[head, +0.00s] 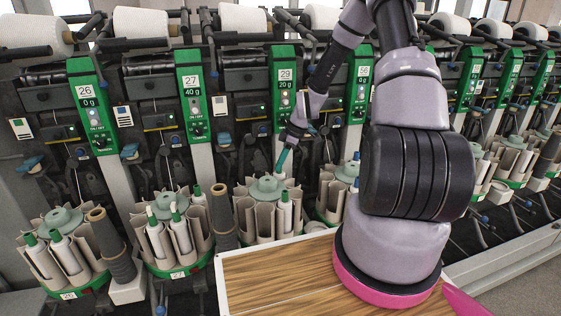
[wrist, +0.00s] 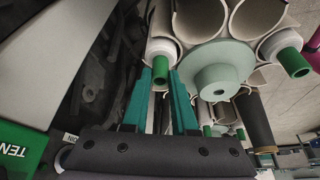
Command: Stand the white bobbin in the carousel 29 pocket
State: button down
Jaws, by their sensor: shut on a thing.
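Carousel 29 (head: 247,222) stands below the green panel marked 29 (head: 285,92), with a pale green hub (head: 266,188) and beige pockets around it. My gripper (head: 282,162) points down at its back side. In the wrist view my gripper's teal fingers (wrist: 168,78) are closed around the green tip of the white bobbin (wrist: 161,48). The bobbin lines up with a pocket (wrist: 163,20), whose curved wall surrounds its body; I cannot tell how deep it sits. In the head view the held bobbin is mostly hidden. Another green-tipped bobbin (head: 285,212) stands in a front pocket.
Carousel 27 (head: 178,240) and carousel 26 (head: 62,250) hold bobbins to the left. A dark cone-shaped tube (head: 222,215) stands between carousels 27 and 29. A wooden top (head: 275,280) lies in front. Another carousel (head: 338,190) sits close on the right.

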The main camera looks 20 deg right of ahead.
jog(key=c, duration=0.6)
grip_release()
jog(key=v, duration=1)
jog(key=shift+d+r, duration=0.2)
jog(key=shift+r, duration=0.15)
